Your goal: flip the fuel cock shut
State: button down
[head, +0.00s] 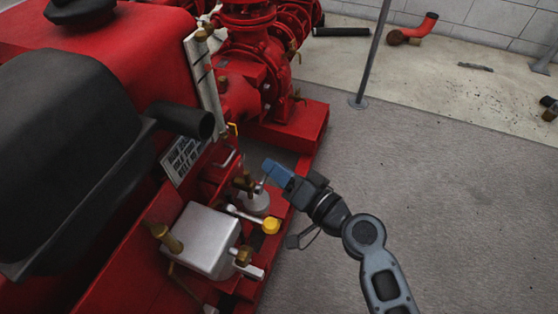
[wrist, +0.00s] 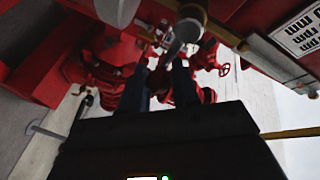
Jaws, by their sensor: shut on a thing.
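The fuel cock (head: 244,182) is a small brass fitting with a pale metal lever on the red engine's side, above a whitish bowl (head: 257,203). My gripper (head: 267,170), with blue fingers, reaches it from the right and is shut on the cock's lever. In the wrist view, the two dark fingers (wrist: 160,78) point up the picture, with a grey rounded metal part (wrist: 188,30) just beyond their tips. The fingers hide most of the gripped lever, so its exact angle is hard to tell.
A pale metal box (head: 207,240) with brass fittings and a yellow cap (head: 270,226) sit just below my gripper. A black exhaust pipe (head: 183,119) juts out at upper left. A grey post (head: 372,55) stands at the back.

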jog(key=shift+f+m, duration=0.3)
jog(key=c, duration=0.9)
grip_release()
jog(key=shift+c, duration=0.2)
jog(key=shift+s+d+r, duration=0.1)
jog(key=shift+s+d, duration=0.15)
jog(key=shift+p+v, duration=0.45)
jog(key=shift+v, duration=3.15)
